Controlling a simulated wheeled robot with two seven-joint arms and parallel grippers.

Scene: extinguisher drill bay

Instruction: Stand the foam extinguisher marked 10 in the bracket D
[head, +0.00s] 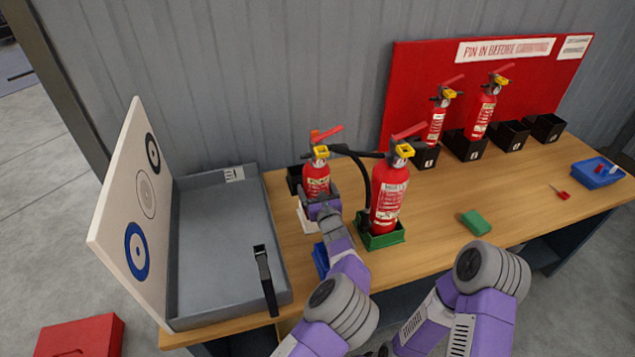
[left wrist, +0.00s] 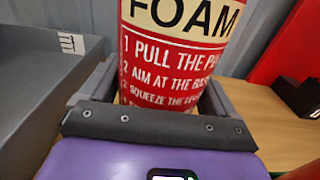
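A small red foam extinguisher (head: 316,180) with a yellow collar and red lever stands upright at the middle of the bench. Its cream FOAM label (left wrist: 185,18) fills the left wrist view; no number 10 is readable. My left gripper (head: 320,203) has its fingers around the lower body, apparently pressed on both sides. The extinguisher's base is hidden. Black brackets stand along the red board. The two at left hold extinguishers; the third (head: 511,135) and fourth (head: 546,128) look empty. Their letters are too small to read. My right gripper is out of view.
A larger red extinguisher (head: 388,195) with a black hose stands in a green holder (head: 383,240) just right of my left gripper. A grey tray (head: 225,250) lies left.

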